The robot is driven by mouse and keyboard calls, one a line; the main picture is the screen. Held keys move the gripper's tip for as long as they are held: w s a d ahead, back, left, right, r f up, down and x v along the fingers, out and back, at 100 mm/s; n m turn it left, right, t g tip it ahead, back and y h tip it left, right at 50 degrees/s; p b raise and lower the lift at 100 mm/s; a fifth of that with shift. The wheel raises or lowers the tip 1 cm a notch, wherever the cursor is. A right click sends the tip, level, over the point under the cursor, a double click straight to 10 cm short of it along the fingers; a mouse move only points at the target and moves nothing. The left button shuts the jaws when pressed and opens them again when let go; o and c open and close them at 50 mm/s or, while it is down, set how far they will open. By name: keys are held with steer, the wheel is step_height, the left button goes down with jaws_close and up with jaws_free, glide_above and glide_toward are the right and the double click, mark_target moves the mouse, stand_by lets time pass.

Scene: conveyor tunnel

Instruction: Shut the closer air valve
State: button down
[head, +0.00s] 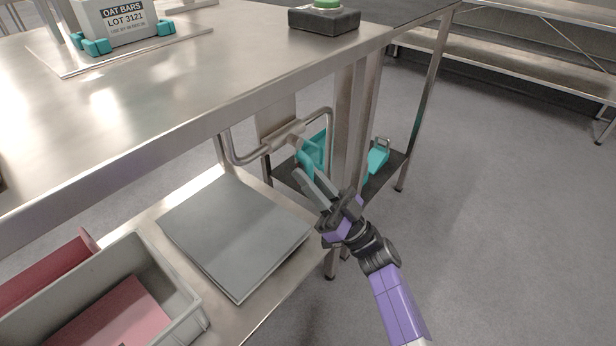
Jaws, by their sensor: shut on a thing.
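A metal air pipe (238,158) bends under the table and carries a pale valve body (287,134). A teal handle (313,152) sits at the right end of this valve and hangs down and to the right. My gripper (309,173) reaches up and left from below, with its fingertips at the lower part of the teal handle. It is shut on the handle; the exact contact is small and partly hidden by the fingers. A second teal item (377,158) with a grey loop stands farther right, behind the table leg; I cannot tell whether it is a valve.
A steel table leg (349,120) stands just right of the handle. The tabletop (200,70) overhangs above. A grey flat panel (235,230) and a grey bin (188,303) with red items lie on the lower shelf. Open floor (500,200) is to the right.

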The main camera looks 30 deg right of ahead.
steer(key=c, duration=1.3)
jaws_free()
steer(key=shift+c, duration=0.2)
steer(key=p+v, duration=0.1)
steer(key=v, duration=0.7)
